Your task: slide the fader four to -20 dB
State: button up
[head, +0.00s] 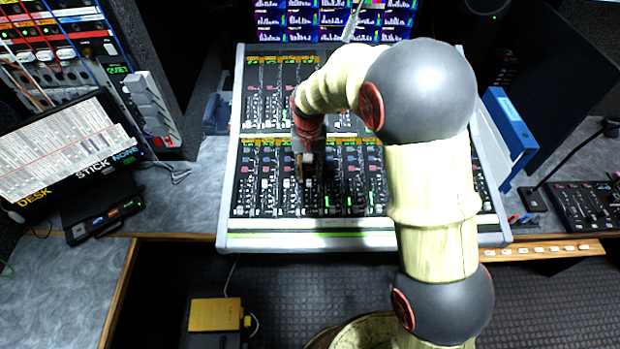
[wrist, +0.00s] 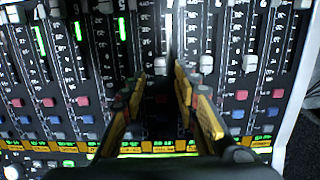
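The mixing console (head: 365,242) stands in the middle of the head view, with two banks of fader strips. My gripper (head: 303,178) points down over its lower bank, left of centre. In the wrist view my gripper (wrist: 159,75) has its two yellow-and-black fingers apart. A pale fader cap (wrist: 160,66) shows in the gap between the fingertips; I cannot tell whether it is touched. Other pale caps (wrist: 206,64) sit in slots to the right. Strip numbers are too small to read, so I cannot tell which one is fader four. My arm covers the console's right part.
A tilted tablet (head: 65,150) and a rack with patch cables (head: 60,50) stand at the left. A blue binder (head: 512,125) and a small panel (head: 585,205) are at the right. Lit monitors (head: 335,18) are behind the console. A yellow box (head: 215,314) lies below the desk.

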aim_at(309, 180)
jog(key=shift+f+b, duration=0.35)
jog(key=shift+f, duration=1.25)
jog(key=shift+c, duration=0.6)
grip_shut()
